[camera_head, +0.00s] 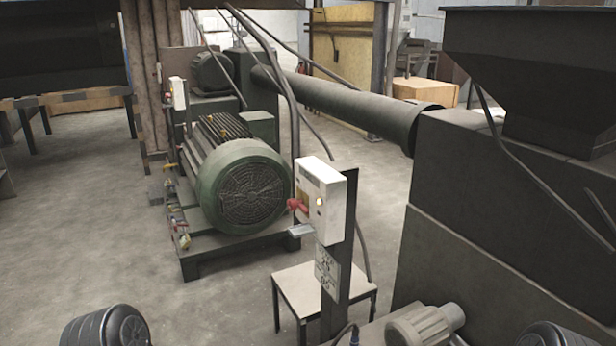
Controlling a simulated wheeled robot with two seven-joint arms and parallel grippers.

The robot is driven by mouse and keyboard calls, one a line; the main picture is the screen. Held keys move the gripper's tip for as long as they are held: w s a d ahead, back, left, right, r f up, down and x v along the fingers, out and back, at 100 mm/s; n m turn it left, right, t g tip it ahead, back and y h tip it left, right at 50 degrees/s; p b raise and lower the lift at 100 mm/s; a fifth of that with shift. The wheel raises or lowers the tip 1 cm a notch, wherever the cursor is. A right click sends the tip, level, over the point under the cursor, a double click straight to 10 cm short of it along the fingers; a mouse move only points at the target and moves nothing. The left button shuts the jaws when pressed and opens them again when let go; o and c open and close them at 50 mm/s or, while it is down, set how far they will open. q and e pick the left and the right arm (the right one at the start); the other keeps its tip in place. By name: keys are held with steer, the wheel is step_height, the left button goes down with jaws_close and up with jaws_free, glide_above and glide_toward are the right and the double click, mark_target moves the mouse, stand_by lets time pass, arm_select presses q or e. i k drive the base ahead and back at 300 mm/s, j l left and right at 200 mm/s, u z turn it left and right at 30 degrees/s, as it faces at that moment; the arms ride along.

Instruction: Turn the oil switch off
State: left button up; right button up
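A white switch box (323,197) is fixed to the top of a dark upright post (338,275) near the middle of the view. A red handle (298,205) sticks out from its left side, and a small yellow light or button (319,201) shows on its face. A second, smaller white box (178,93) is on a post farther back at the left. No readable label shows which one is the oil switch. Neither of my grippers is in view; only dark rounded parts, probably of my arms, show at the bottom edge.
A green motor (240,180) stands on a dark frame behind the post. A small table (300,290) is at the post's foot. A large dark machine (470,200) with a hopper (540,80) fills the right. A thick pipe (340,102) crosses behind. Floor (80,230) at left is clear.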

mark_target(293, 204)
steer(key=i, duration=0.5)
steer(key=i+j+z, duration=0.1)
steer(key=i, duration=0.4)
